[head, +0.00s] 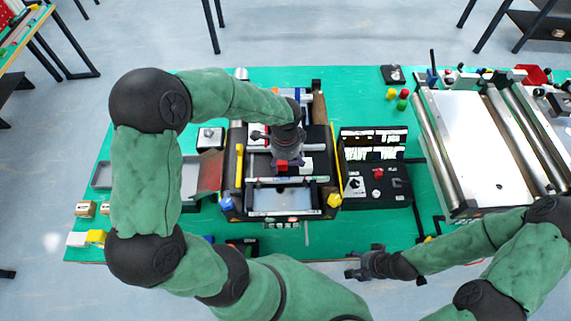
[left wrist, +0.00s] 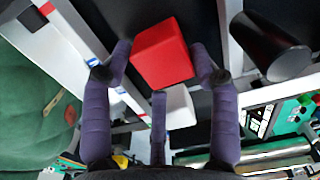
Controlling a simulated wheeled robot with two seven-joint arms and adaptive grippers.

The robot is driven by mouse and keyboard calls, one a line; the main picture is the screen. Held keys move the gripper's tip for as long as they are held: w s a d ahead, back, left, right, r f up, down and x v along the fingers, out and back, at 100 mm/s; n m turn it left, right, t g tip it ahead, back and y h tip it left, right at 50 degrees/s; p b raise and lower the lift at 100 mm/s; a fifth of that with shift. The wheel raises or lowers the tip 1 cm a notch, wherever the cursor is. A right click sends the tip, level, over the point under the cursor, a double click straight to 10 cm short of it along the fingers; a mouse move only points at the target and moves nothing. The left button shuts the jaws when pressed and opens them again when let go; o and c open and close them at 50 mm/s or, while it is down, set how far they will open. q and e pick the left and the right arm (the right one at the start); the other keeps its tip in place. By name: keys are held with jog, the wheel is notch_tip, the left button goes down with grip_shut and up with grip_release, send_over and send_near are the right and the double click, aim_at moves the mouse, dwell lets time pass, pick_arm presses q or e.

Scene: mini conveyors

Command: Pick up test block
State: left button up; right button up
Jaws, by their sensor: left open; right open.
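The test block is most likely the red block (left wrist: 162,53), which lies on a dark surface in the left wrist view. A whitish block (left wrist: 180,106) is beside it, partly behind a finger. My left gripper (left wrist: 162,75) is open, with its purple fingers on either side of the red block; I cannot tell if they touch it. In the head view my left gripper (head: 287,163) is over the small conveyor machine (head: 285,197) and hides most of the block. My right gripper (head: 352,268) is open and empty near the front edge of the table.
A black control box (head: 375,187) with a screen stands right of the machine. A larger roller conveyor (head: 480,145) is at the right. Grey trays (head: 190,178) and small yellow and white blocks (head: 96,237) are at the left.

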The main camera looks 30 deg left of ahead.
pick_arm(q)
jog(key=shift+w+a+f, duration=0.1)
jog(key=shift+a+f, duration=0.1)
jog(key=shift+a, duration=0.1)
jog(key=shift+d+r, duration=0.1)
jog(key=shift+r, duration=0.05)
jog(key=c, duration=0.7)
jog(key=shift+r, duration=0.15)
